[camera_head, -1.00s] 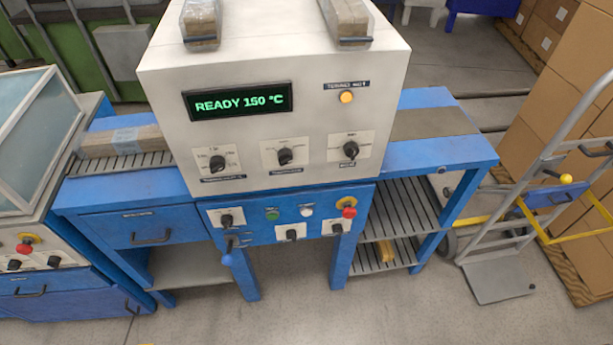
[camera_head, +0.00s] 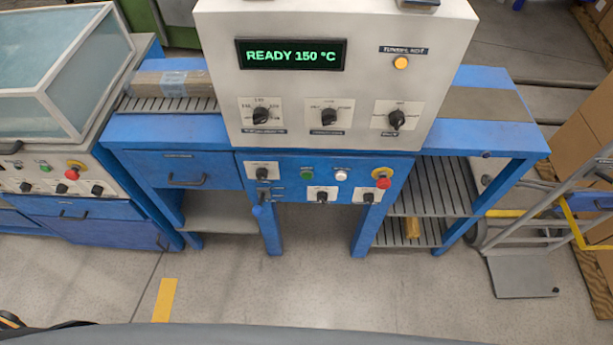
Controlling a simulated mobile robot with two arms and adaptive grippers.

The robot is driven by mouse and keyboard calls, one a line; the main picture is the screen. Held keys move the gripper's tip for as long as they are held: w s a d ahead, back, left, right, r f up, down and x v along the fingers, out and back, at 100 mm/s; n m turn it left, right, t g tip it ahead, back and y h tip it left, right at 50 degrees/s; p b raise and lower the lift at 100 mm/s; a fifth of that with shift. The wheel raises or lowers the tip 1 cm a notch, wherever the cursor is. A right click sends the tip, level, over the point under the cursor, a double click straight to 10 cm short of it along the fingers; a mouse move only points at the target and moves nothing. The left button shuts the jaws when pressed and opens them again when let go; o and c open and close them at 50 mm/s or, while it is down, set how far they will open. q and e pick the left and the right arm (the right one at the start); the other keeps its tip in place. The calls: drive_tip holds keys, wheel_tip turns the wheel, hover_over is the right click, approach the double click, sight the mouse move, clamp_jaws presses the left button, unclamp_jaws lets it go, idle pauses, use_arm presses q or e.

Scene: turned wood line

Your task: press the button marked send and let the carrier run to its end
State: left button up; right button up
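A white heat tunnel (camera_head: 349,85) on a blue stand shows READY 150 °C on its display (camera_head: 291,55). The blue panel below carries a green button (camera_head: 307,173), a white button (camera_head: 341,174) and a red knob on a yellow base (camera_head: 383,178). The small labels on this panel are too small to read, so I cannot tell which button is marked send. A wrapped wood bundle (camera_head: 168,83) lies on the slatted bed (camera_head: 150,105) left of the tunnel. I cannot identify a carrier. Neither gripper is in view.
A glass-lidded machine (camera_head: 60,75) with its own buttons stands at the left. A hand truck (camera_head: 525,275) and cardboard boxes stand at the right. Slatted shelves (camera_head: 430,187) are under the stand's right side. The floor before the stand is clear, with a yellow strip (camera_head: 165,299).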

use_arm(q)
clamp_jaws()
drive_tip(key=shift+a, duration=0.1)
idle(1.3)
